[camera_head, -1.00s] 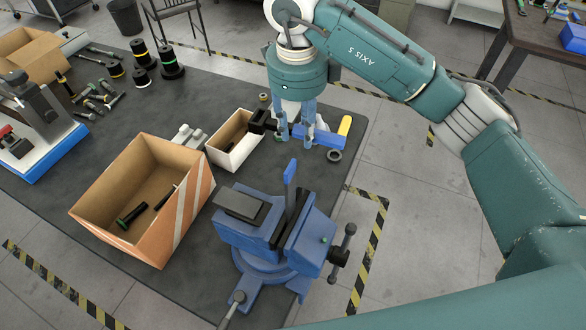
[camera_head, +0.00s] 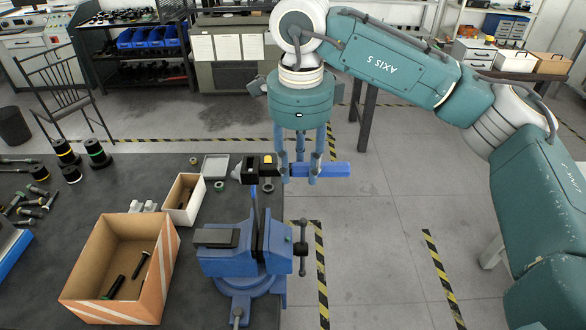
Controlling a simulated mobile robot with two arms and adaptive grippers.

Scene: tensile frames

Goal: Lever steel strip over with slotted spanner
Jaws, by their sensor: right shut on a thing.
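My right gripper (camera_head: 300,172) hangs with its fingers down and is shut on the blue handle of the slotted spanner (camera_head: 335,170). The spanner is held level, its handle end out to the right and its black head to the left. The steel strip (camera_head: 254,205) looks blue and stands upright in the blue vise (camera_head: 228,262). The spanner's head is at the strip's top in the picture. I cannot tell whether the slot is around the strip or only in front of or above it. My left gripper is not in view.
An open cardboard box (camera_head: 105,300) with black bolts stands left of the vise. A small white box (camera_head: 185,200) is behind it. Several bolts and black cylinders (camera_head: 97,153) lie or stand at the left of the dark table. Floor right of the vise is free.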

